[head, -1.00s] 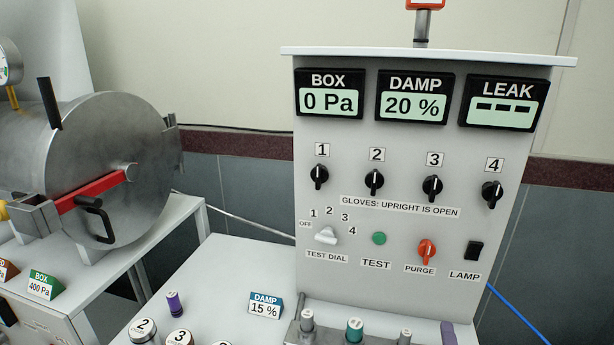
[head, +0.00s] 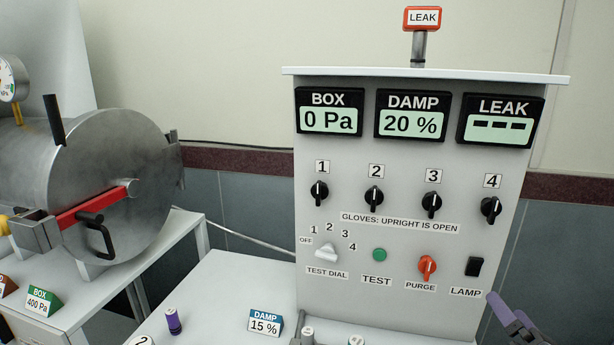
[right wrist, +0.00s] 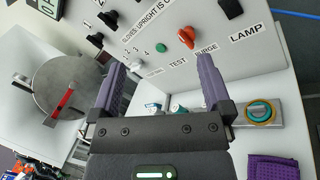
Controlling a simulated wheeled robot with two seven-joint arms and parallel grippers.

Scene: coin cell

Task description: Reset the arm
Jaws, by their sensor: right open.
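My right gripper (head: 508,308) shows at the lower right of the head view, in front of the control panel's lower right edge. Its purple fingers also show in the right wrist view (right wrist: 161,78), spread apart with nothing between them. The panel (head: 410,180) has knobs 1 to 4, a white test dial (head: 327,252), a green test button (head: 379,255), a red purge knob (head: 427,266) and a black lamp switch (head: 474,266). Its displays read 0 Pa, 20 % and dashes. My left gripper is not in view.
A steel chamber (head: 105,160) with a red bar stands on the left. A DAMP 15 % card (head: 265,322) and purple-capped vial (head: 173,320) are on the white table (head: 225,285). A purple cloth (right wrist: 272,170) lies at lower right in the wrist view.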

